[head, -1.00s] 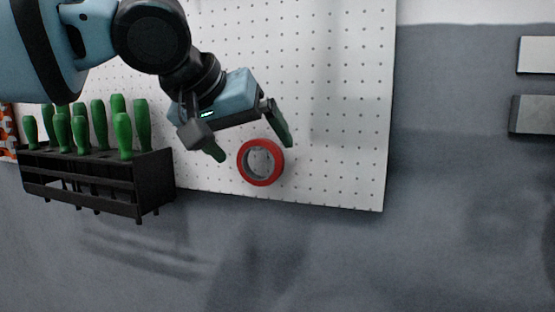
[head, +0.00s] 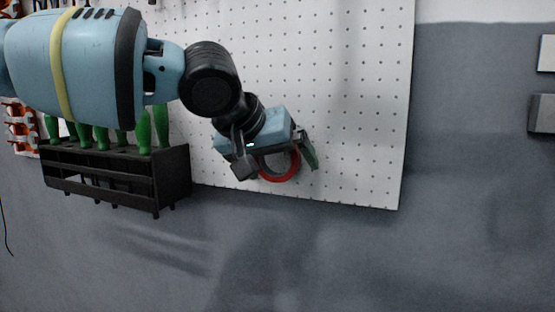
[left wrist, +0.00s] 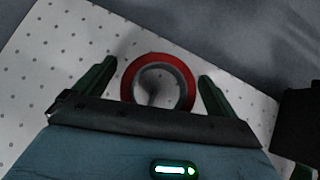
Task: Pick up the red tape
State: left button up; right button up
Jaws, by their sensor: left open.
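The red tape (head: 280,176) is a ring hanging on the white pegboard near its lower edge. In the head view its upper part is hidden behind my left gripper (head: 280,168). In the left wrist view the red tape (left wrist: 158,60) shows between the two green fingers of my left gripper (left wrist: 155,80). The fingers are open, one on each side of the ring, with a gap to it on both sides. My right gripper is not in view.
A black rack (head: 115,178) with green-handled tools (head: 144,132) is on the wall left of the tape. The pegboard (head: 360,120) is bare to the right. Grey wall (head: 470,200) lies below and right, with two pale boxes at the far right.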

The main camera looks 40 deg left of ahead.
pick_arm(q)
jog(key=c, duration=1.1)
jog(key=shift+r, duration=1.8)
jog(key=s+d, duration=0.2)
jog(key=s, duration=0.3)
jog(key=s+d+r, duration=0.1)
jog(key=s+d, duration=0.1)
jog(key=s, duration=0.2)
jog(key=s+d, duration=0.2)
jog(key=s, duration=0.3)
jog(key=shift+s+d+r, duration=0.15)
jog(key=shift+s+d, duration=0.1)
jog(key=shift+s, duration=0.05)
